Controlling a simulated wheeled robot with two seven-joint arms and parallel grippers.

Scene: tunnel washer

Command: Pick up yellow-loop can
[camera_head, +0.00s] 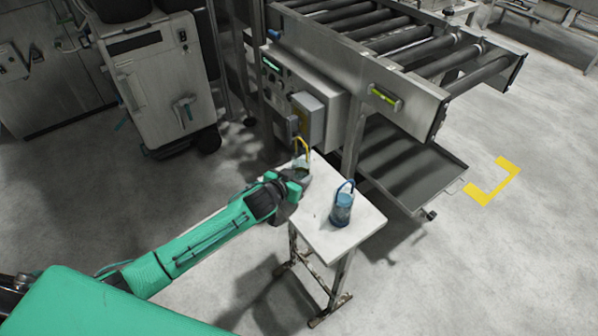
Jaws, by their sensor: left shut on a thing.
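The yellow-loop can (301,163) is at the far left of the small white table, its yellow loop standing up from the top. My left gripper (298,177) reaches in from the left and is shut on this can; the gripper hides its lower part. I cannot tell whether the can still touches the table. A second can with a blue loop (341,207) stands upright on the table, to the right and nearer. My right gripper does not show.
The white table (340,240) stands on thin metal legs. Behind it is a roller conveyor machine (400,55) with a control box (308,117) and a low dark tray (410,165). A grey wheeled unit (152,75) stands at the back left.

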